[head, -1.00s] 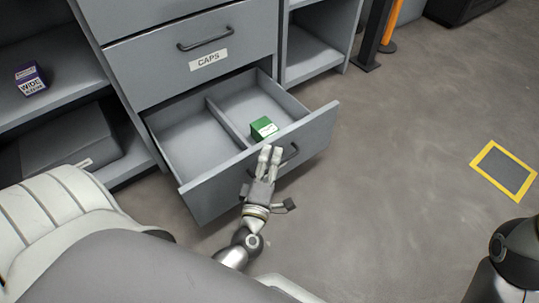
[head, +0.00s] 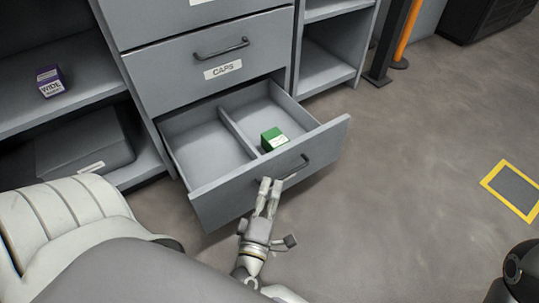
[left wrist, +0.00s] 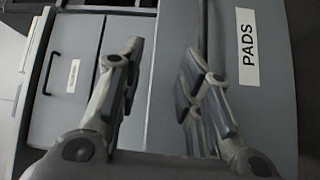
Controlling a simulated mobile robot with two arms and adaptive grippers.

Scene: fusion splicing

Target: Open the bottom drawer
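The grey bottom drawer (head: 222,203) is pulled out of the cabinet in the head view, showing a divided inside with a green box (head: 273,139) in its right compartment. Its dark handle (head: 298,168) is on the front face. My left gripper (head: 271,184) is in front of the drawer face, just below and left of the handle. In the left wrist view its two fingers (left wrist: 160,75) stand apart with nothing held between them. The drawer front there carries a PADS label (left wrist: 248,48). My right gripper is out of view.
A closed drawer with a CAPS label (head: 223,69) is above the open one. Open shelves with a purple box (head: 50,83) and a grey case (head: 85,150) stand at left.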

